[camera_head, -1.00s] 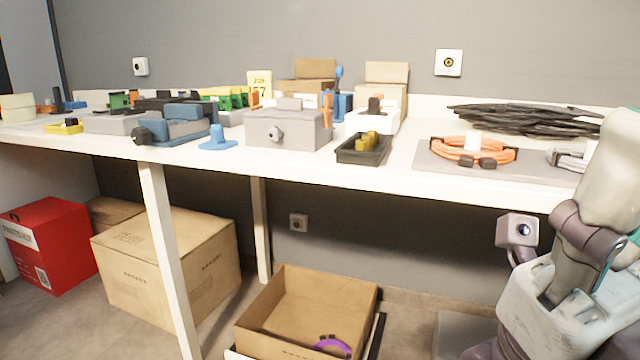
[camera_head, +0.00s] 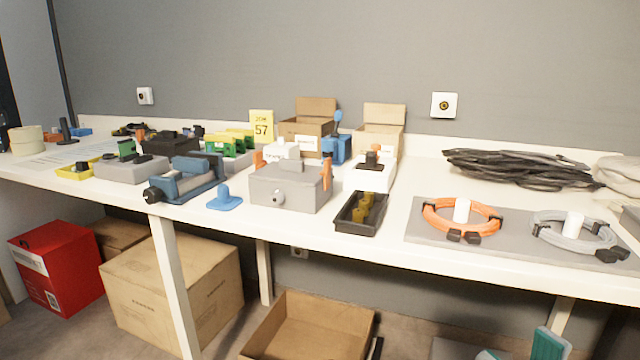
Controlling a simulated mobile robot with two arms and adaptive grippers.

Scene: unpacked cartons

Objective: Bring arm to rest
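Neither gripper shows in the head view. A teal and pale piece at the bottom right edge looks like part of my arm, but I cannot tell which part. The white worktable (camera_head: 400,228) spans the picture. On it lie an orange cable coil (camera_head: 461,218) and a grey cable coil (camera_head: 574,233) on a grey board (camera_head: 512,243). A grey box (camera_head: 290,188) stands mid-table beside a black tray (camera_head: 361,214) with yellow pieces.
A black cable bundle (camera_head: 520,168) lies at the back right, with a beige item (camera_head: 622,170) at the edge. Small cartons (camera_head: 307,130) stand at the back. Below are a red box (camera_head: 57,255), a closed carton (camera_head: 172,285) and an open carton (camera_head: 312,325).

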